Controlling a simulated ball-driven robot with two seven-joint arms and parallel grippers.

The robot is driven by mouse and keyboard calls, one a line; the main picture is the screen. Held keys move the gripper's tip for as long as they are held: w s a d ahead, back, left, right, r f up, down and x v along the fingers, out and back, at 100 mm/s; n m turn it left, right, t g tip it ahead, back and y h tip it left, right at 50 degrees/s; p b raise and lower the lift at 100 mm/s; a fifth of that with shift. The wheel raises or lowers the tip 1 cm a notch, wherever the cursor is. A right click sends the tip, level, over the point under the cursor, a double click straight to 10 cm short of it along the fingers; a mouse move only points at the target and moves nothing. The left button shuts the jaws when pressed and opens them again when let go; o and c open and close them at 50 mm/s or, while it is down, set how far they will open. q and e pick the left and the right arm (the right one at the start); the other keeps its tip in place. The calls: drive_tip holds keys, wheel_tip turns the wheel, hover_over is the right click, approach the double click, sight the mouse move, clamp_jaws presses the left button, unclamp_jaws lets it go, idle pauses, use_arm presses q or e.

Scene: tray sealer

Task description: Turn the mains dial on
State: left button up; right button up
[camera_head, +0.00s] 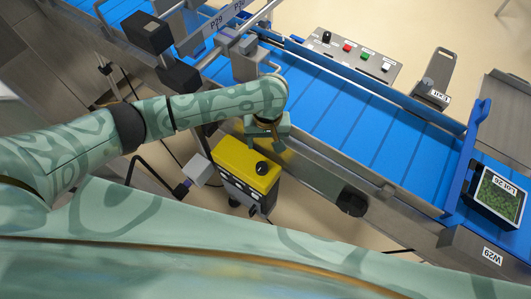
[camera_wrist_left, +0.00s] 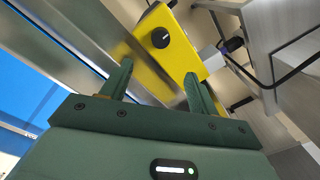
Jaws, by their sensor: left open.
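The dial (camera_head: 262,169) is a round black knob on top of a yellow box (camera_head: 232,160) that stands low beside the conveyor. In the left wrist view the dial (camera_wrist_left: 160,38) shows a short white mark on its face, and the yellow box (camera_wrist_left: 184,58) lies beyond my fingers. My left gripper (camera_head: 266,132) is above and just behind the dial in the head view, apart from it. In the left wrist view my left gripper (camera_wrist_left: 158,72) is open and empty, with the dial beyond the gap between its fingertips. My right gripper is in neither view.
The blue conveyor (camera_head: 350,115) with metal side rails runs behind the box. A control panel (camera_head: 354,55) with a black knob and coloured buttons stands beyond it. A tray marked LOT 26 (camera_head: 497,192) sits at the right. A grey plug-like block (camera_head: 197,169) and cables are left of the box.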

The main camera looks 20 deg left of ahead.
use_arm(q)
drive_tip(key=b, duration=0.4)
hover_over(262, 167)
drive_tip(key=f, duration=0.7)
drive_tip(key=shift+d+f, duration=0.2)
drive_tip(key=shift+f, duration=0.1)
drive_tip(key=f+b, duration=0.3)
drive_tip(key=f, duration=0.5)
drive_tip(key=shift+a+f, duration=0.15)
drive_tip(key=shift+a, duration=0.05)
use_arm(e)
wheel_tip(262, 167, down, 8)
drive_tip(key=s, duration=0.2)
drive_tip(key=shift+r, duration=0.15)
use_arm(q)
drive_tip(key=c, duration=1)
drive_tip(key=shift+o, duration=0.2)
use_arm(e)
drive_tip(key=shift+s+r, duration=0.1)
